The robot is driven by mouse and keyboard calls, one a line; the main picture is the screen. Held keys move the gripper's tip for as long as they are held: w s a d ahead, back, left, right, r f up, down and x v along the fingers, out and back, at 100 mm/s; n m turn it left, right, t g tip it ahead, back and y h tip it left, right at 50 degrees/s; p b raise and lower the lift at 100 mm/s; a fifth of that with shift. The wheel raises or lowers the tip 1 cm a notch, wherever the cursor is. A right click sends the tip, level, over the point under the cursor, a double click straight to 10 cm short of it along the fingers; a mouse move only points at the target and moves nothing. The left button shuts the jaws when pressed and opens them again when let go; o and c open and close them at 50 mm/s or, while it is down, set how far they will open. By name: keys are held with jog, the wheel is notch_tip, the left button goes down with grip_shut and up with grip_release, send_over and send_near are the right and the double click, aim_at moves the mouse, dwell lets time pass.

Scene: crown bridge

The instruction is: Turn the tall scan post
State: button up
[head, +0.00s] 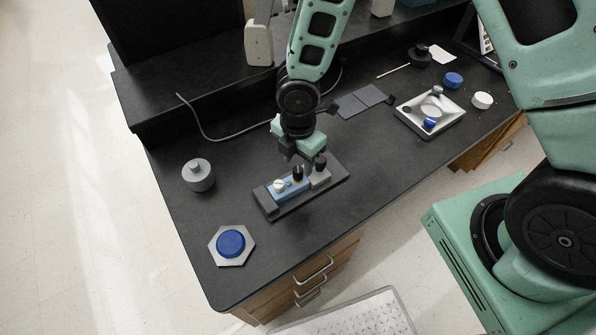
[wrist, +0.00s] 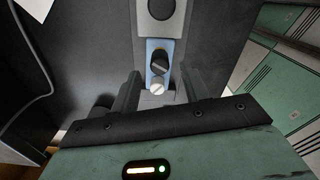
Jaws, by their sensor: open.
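A blue block (head: 290,188) sits on a dark grey base (head: 268,208) on the black bench. It carries two slotted posts: a black one (head: 297,172) with an orange ring at its foot, which looks the taller, and a white one (head: 279,186). In the wrist view the black post (wrist: 160,64) and the white post (wrist: 157,87) lie in line, slots visible. My gripper (head: 303,153) is open above the block. Its fingers (wrist: 160,84) show on both sides of the white post's image, with nothing held. I cannot tell the remaining height.
A grey block (head: 320,179) with a dark knob (head: 320,162) stands beside the blue block. A grey weight-like piece (head: 198,175) and a blue disc (head: 230,243) on a hexagonal plate are left. A tray (head: 410,121) stands right. A cable (head: 205,130) lies behind.

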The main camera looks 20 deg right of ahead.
aim_at(298, 170)
notch_tip(298, 170, down, 5)
jog(key=shift+r, duration=0.1)
dwell(0.3)
jog(key=c, duration=1)
